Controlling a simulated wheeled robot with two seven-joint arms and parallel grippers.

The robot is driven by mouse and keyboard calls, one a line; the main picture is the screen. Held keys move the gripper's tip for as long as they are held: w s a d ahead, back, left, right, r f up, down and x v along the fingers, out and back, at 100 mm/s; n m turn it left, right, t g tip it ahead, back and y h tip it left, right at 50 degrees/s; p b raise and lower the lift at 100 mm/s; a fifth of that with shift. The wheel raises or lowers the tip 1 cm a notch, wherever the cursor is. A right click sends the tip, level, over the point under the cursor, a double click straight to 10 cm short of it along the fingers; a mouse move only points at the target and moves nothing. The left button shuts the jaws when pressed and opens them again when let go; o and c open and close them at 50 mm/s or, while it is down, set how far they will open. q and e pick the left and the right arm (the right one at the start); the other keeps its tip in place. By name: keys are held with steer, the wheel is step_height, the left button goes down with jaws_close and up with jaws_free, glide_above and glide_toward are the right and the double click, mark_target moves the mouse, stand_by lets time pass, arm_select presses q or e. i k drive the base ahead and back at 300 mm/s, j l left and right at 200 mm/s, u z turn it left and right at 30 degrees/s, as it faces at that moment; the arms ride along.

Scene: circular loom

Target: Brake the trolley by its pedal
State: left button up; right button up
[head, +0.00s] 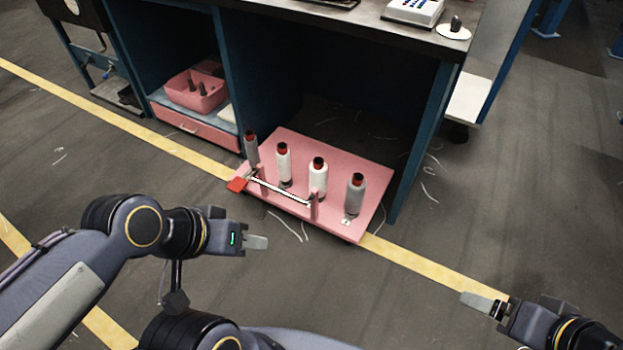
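The trolley is a low pink platform (345,157) standing partly under the workbench, across the yellow floor line. It carries several bobbins, among them a white one (318,180) and a grey one (355,194). A pale handle bar (281,191) runs along its front edge between pink posts. The red pedal (237,184) sticks out at its front left corner. My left gripper (262,242) is below the pedal in the picture, apart from the trolley. My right gripper (478,301) is at the lower right, far from the trolley. Finger gaps are not clear on either.
The dark-topped workbench (400,30) with blue legs stands over the trolley. A pink bin (196,91) sits on a shelf above a pink drawer (190,126) to the left. Thread scraps lie on the grey floor, which is otherwise clear before the trolley.

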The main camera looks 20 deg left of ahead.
mark_target(238, 184)
steer(key=u, duration=1.25)
steer(key=i+z, duration=0.1)
steer(key=i, duration=0.45)
steer(key=i+j+z, duration=0.15)
steer(key=i, duration=0.4)
steer(key=i+j+z, duration=0.1)
steer(key=i, duration=0.45)
